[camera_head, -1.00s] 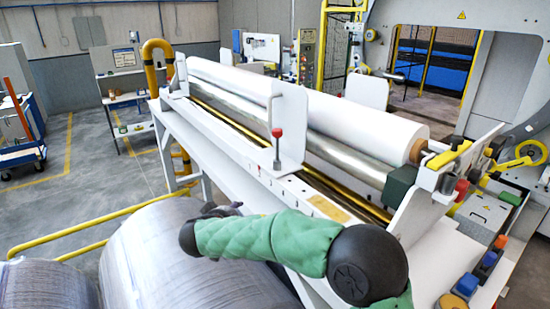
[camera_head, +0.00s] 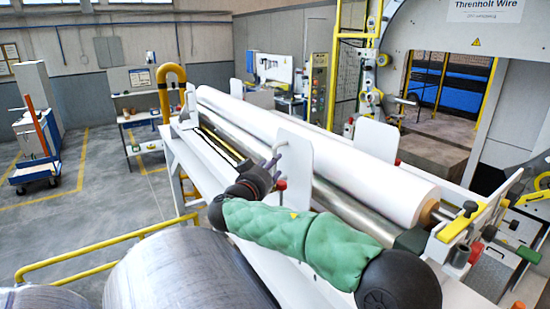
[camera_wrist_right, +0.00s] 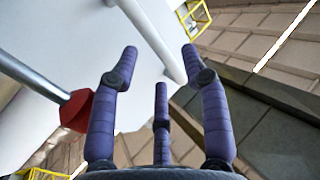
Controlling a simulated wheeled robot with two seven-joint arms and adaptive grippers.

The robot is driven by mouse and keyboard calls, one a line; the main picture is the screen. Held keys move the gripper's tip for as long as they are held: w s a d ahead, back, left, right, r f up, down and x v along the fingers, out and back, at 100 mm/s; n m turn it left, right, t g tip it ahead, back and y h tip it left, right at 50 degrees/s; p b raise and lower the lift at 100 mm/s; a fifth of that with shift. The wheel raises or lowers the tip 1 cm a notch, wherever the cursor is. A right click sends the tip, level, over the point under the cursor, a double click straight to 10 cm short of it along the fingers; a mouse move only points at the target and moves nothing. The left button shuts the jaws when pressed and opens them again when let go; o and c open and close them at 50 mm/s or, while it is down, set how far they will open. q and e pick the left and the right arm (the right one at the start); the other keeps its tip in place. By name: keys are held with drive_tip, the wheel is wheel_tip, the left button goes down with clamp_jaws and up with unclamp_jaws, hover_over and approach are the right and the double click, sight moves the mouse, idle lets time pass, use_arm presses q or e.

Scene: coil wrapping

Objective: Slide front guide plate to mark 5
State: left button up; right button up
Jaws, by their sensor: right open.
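The front guide plate (camera_head: 294,165) is a white upright plate with rounded corners, on the near side of the large white roll. The marks are hidden or too small to read. My left gripper is not visible.
The white roll (camera_head: 350,170) and a steel roller (camera_head: 345,205) run behind the plate. A second white plate (camera_head: 374,147) stands on the roll's far side. A large wire coil (camera_head: 185,275) and a yellow rail (camera_head: 105,248) lie in front.

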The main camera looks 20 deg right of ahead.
drive_tip(key=shift+p+x, duration=0.35)
drive_tip(key=shift+x, duration=0.9)
drive_tip(key=shift+c, duration=0.3)
drive_tip(key=shift+a, duration=0.1)
clamp_jaws()
